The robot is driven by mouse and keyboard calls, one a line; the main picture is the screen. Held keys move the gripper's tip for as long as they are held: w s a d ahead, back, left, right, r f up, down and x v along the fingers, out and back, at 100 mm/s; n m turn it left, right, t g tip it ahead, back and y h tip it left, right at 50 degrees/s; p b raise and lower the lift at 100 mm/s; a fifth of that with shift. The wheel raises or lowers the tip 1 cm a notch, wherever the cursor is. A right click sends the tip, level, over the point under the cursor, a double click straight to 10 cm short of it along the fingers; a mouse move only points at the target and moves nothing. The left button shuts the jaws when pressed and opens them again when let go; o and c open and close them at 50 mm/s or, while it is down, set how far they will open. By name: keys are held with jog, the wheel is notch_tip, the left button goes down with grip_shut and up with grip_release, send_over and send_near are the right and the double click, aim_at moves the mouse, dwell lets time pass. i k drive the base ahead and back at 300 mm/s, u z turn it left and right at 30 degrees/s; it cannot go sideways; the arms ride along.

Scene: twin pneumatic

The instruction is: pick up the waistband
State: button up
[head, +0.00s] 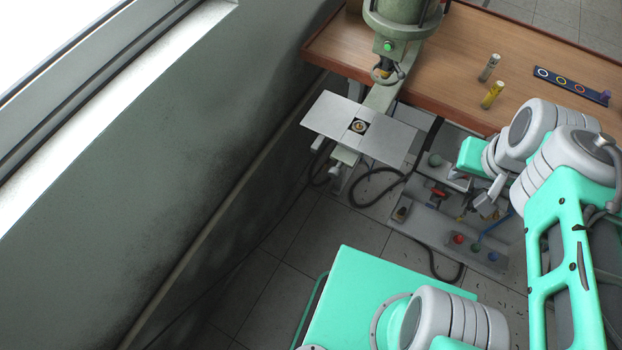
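I cannot make out a waistband anywhere in the head view. My arm, in teal and grey, comes in from the right. Its end, with my gripper (484,202), hangs low beside the front edge of the wooden table. The fingers are small and partly lost against the grey machine parts behind them, so I cannot tell whether they are open or shut. No cloth shows at the gripper.
A green pneumatic press (402,22) stands at the table's (445,65) left end, with flat metal plates (330,115) below its head. A control panel (450,238) and cables lie below.

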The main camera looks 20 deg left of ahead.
aim_at(601, 99)
jog(key=z, duration=0.7)
jog(key=k, duration=0.6)
jog(key=z, duration=0.5)
jog(key=i, duration=1.45)
jog(key=u, duration=0.6)
